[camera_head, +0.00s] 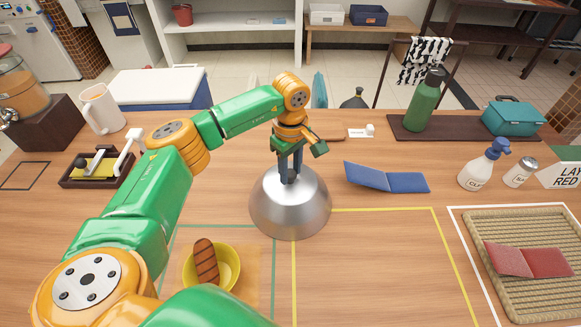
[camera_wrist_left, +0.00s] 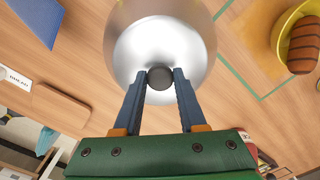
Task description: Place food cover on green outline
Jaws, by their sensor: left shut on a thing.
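The food cover (camera_head: 290,205) is a shiny silver dome with a dark knob (camera_wrist_left: 160,77) on top. My left gripper (camera_head: 290,172) is shut on this knob from above, with its blue fingers on either side in the left wrist view (camera_wrist_left: 160,80). The dome is upright, on or just above the table; I cannot tell which. The green outline (camera_head: 274,265) is on the table to the dome's lower left, around a yellow bowl (camera_head: 229,283) with a brown sausage (camera_head: 206,262). The dome overlaps the outline's upper right corner in the head view. My right gripper is not in view.
A yellow outline (camera_head: 385,209) lies right of the dome, its inside mostly clear. Spray bottle (camera_head: 483,168) and green bottle (camera_head: 425,103) stand at the back right.

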